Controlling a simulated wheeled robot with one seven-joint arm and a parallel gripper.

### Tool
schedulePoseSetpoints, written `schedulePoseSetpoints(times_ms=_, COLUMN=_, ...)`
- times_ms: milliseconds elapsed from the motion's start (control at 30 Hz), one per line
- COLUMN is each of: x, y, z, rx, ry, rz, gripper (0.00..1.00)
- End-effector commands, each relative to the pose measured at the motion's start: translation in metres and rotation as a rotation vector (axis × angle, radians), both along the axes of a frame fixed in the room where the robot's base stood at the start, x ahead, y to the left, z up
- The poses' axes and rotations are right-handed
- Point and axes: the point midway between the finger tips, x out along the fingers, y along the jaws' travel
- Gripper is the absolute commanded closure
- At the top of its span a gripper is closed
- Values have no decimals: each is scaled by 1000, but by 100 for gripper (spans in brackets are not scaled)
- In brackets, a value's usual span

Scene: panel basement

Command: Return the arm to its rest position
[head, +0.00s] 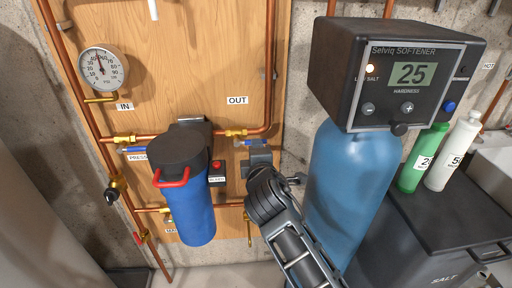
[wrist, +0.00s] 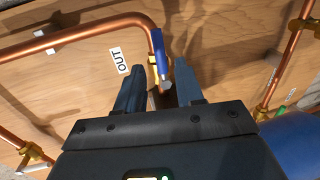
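My arm (head: 290,232) reaches up from the bottom of the head view toward the wooden panel. My gripper (head: 259,158) is in front of the panel, just below the OUT label and left of the blue softener tank. In the wrist view my gripper (wrist: 161,68) has its two dark blue fingers apart, with a clear gap and nothing held. A blue valve handle (wrist: 160,52) shows between and beyond the fingertips; whether they touch it I cannot tell. In the head view that handle (head: 243,143) is partly hidden by my gripper.
The softener (head: 345,185) with its control head (head: 395,75) stands close right of my arm. A blue filter housing (head: 190,210) hangs to the left. Copper pipes (head: 270,60) and a gauge (head: 103,68) are on the panel. A salt bin (head: 425,235) bears two bottles.

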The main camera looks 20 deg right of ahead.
Motion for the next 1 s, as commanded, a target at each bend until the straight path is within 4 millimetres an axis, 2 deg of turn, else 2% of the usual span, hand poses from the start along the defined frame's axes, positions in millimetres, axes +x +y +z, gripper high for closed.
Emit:
schedulePoseSetpoints(times_ms=133, x=-8, y=3, z=2, rx=-1, ry=0, rz=-1, gripper=63)
schedulePoseSetpoints(times_ms=667, x=-12, y=3, z=-2, rx=9, ry=2, rz=1, gripper=63)
schedulePoseSetpoints(times_ms=767, x=-27, y=7, z=-16, rx=50, ry=3, rz=14, gripper=63)
schedulePoseSetpoints(times_ms=833, x=-47, y=12, z=-32, rx=108, ry=4, rz=28, gripper=63)
schedulePoseSetpoints(times_ms=1000, x=-114, y=25, z=-73, rx=303, ry=-1, rz=61, gripper=63)
